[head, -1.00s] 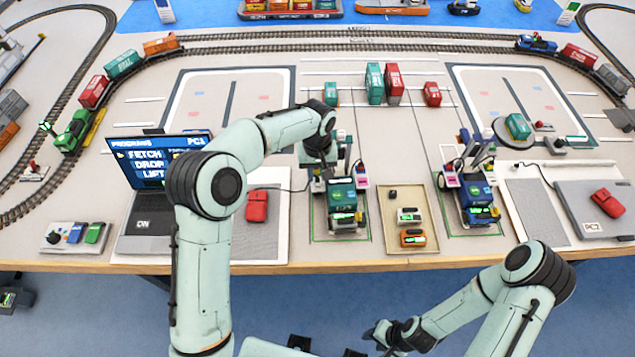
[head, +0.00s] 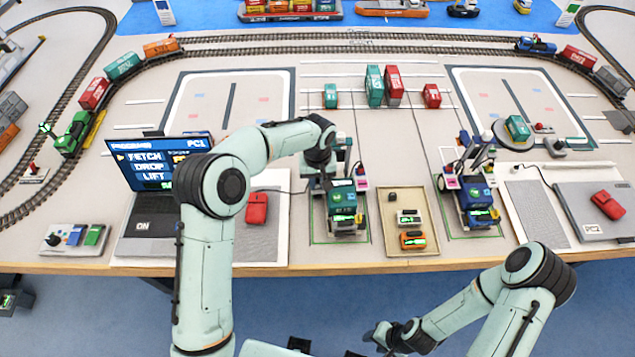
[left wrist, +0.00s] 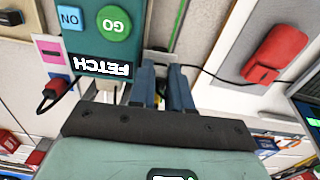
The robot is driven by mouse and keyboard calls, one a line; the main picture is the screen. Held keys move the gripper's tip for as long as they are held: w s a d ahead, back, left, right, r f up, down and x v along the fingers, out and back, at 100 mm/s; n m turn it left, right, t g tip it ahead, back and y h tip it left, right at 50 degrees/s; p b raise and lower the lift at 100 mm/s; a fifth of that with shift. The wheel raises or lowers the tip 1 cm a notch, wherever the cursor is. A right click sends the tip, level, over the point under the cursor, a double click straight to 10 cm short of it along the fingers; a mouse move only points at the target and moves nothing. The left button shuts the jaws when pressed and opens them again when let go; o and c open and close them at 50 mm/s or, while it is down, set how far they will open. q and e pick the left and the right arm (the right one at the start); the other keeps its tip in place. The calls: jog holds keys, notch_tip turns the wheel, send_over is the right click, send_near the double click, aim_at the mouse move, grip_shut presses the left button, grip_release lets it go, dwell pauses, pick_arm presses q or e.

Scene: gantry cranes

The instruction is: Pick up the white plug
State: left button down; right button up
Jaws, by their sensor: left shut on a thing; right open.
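My left gripper (head: 318,184) is low beside the left crane (head: 342,195), at its left side. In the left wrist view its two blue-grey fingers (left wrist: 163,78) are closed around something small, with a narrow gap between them. A thin black cable (left wrist: 215,76) runs from the right to the fingertips. A pale bit shows at the tips; the white plug itself is mostly hidden there. The crane's dark teal panel (left wrist: 108,58) with GO, ON and FETCH labels stands just left of the fingers. My right gripper (head: 378,336) is open and empty, below the table's front edge.
A laptop (head: 150,205) and a red mouse (head: 257,208) lie left of the crane. A tan tray (head: 393,238) with small blocks lies to its right. A second crane (head: 474,200) stands further right. Another cable (left wrist: 58,95) with a red-ended connector is by the crane panel.

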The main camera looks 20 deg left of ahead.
aim_at(317, 184)
pick_arm(q)
notch_tip(317, 184, up, 20)
jog(key=p, duration=0.2)
jog(key=shift+f, duration=0.15)
pick_arm(e)
jog(key=w+r, duration=0.3)
jog(key=shift+r, duration=0.1)
pick_arm(q)
jog(key=w+a+p, duration=0.1)
jog(key=w+a, duration=0.2)
jog(key=a, duration=1.5)
jog(key=shift+w+p, duration=0.2)
jog(key=shift+p, duration=0.15)
pick_arm(e)
jog(key=shift+w+r+t, duration=0.4)
jog(key=shift+w+r, duration=0.5)
jog(key=shift+w, duration=0.2)
pick_arm(q)
jog(key=shift+d, duration=0.1)
